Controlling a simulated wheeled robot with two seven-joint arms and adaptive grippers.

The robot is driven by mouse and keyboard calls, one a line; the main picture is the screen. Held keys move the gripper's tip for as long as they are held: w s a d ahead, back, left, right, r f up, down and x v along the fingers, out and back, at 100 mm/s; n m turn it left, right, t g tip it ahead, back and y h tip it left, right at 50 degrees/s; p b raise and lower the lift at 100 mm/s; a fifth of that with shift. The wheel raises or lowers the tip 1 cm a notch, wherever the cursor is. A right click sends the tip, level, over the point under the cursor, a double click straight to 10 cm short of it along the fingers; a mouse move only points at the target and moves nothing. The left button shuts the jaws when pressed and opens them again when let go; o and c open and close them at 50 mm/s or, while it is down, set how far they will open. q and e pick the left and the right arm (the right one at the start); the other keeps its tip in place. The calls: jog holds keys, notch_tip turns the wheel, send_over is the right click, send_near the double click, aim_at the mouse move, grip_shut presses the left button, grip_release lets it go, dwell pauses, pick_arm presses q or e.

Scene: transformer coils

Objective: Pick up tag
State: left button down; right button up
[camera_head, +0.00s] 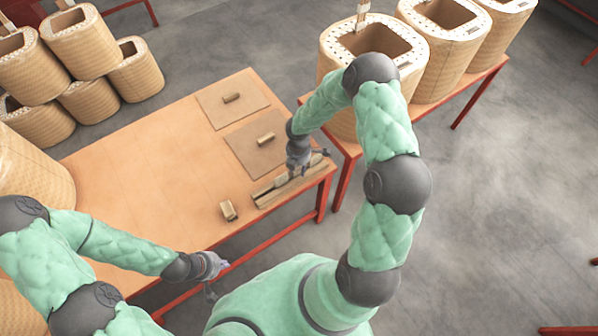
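No item is clearly recognisable as a tag. A small tan block with a pale top (228,210) lies near the table's front edge. Long thin wooden strips (268,199) lie at the table's front right corner. My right gripper (315,163) is over the right end of these strips, its fingers apart; whether it touches them cannot be told. My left gripper (215,279) is open and empty, in front of the table edge and away from the small block.
Two brown sheets (215,110) (245,155) each bear a small block. Large tan coils (385,85) stand on a red-legged table (430,108) at the right; more coils (80,45) are stacked at the upper left.

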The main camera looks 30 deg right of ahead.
grip_shut()
dwell(0.4)
